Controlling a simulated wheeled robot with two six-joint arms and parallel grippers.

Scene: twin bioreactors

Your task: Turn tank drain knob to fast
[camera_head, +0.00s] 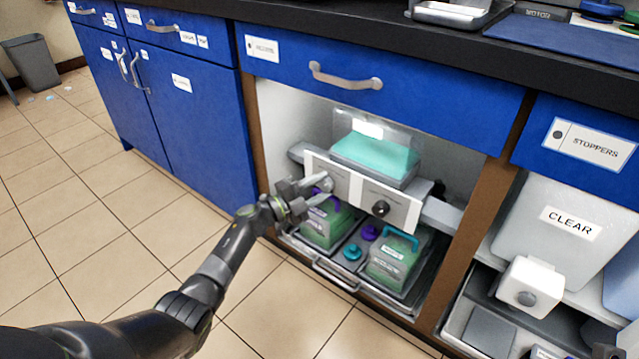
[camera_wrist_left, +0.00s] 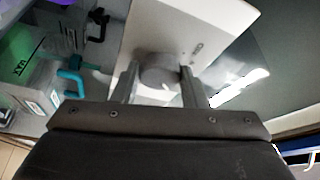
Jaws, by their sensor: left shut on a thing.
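A white panel (camera_head: 345,182) with two round knobs is mounted across the open cabinet bay, below a clear tank of teal liquid (camera_head: 373,157). My left gripper (camera_head: 318,192) is at the panel's left knob (camera_head: 325,184). In the left wrist view its two fingers stand on either side of the grey knob (camera_wrist_left: 158,70), shut on it. The panel's right knob (camera_head: 381,208) is dark and free. The panel lettering is too small to read, so I cannot tell which knob is the tank drain or its setting. My right gripper does not show.
Below the panel, a tray (camera_head: 335,278) holds green-filled boxes, one with a teal handle (camera_head: 400,238), and purple and teal stoppers. A blue drawer (camera_head: 400,85) overhangs the bay. A brown post (camera_head: 470,255) bounds it at right.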

